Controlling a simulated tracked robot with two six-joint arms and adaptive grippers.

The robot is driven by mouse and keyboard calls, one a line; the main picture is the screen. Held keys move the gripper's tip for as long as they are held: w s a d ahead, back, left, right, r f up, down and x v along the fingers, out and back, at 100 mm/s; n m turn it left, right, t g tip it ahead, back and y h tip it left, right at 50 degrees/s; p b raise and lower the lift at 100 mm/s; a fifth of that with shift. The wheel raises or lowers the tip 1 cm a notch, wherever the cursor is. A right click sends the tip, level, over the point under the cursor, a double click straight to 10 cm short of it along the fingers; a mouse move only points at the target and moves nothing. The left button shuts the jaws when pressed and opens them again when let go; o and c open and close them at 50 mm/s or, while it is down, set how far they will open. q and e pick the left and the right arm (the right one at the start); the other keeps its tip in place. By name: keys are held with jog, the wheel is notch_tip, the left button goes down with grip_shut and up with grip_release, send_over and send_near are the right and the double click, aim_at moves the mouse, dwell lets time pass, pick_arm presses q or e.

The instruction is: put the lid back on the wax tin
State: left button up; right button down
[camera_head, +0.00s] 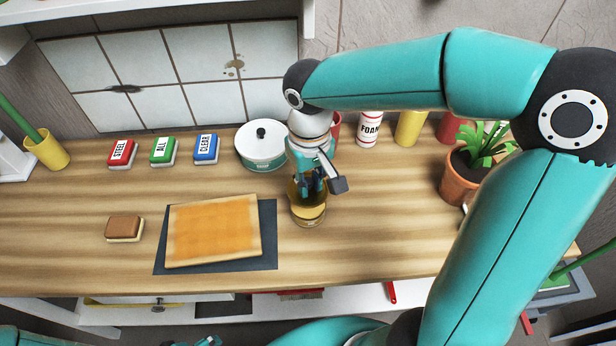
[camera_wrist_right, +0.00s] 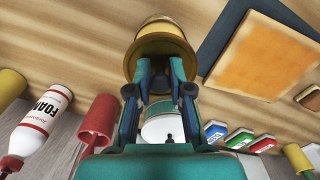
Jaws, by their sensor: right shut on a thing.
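The wax tin (camera_head: 310,220) stands upright on the wooden worktop, right of the orange-topped board. My right gripper (camera_head: 312,188) points down over it, shut on the gold-brown lid (camera_head: 296,188). In the right wrist view the fingers (camera_wrist_right: 160,78) grip the lid (camera_wrist_right: 160,58), with the yellow tin (camera_wrist_right: 158,24) lined up just beyond it. The lid hides the tin's opening, and I cannot tell whether lid and tin touch. My left gripper cannot be made out; only small teal parts of mine show at the bottom edge.
A white-and-teal pot (camera_head: 262,150) stands close behind left. A FOAM bottle (camera_head: 368,130), a yellow cup (camera_head: 410,128) and a potted plant (camera_head: 462,185) stand to the right. The board (camera_head: 215,230) lies left on a dark mat (camera_head: 268,255). The worktop front right of the tin is clear.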

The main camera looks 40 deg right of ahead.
aim_at(310, 191)
jog(key=shift+f+b, duration=1.7)
jog(key=shift+f, duration=0.85)
jog(key=shift+f, duration=0.1)
dwell(0.4)
jog(key=c, duration=0.5)
grip_release()
jog(key=shift+r+p, duration=2.75)
jog(key=shift+r, duration=0.8)
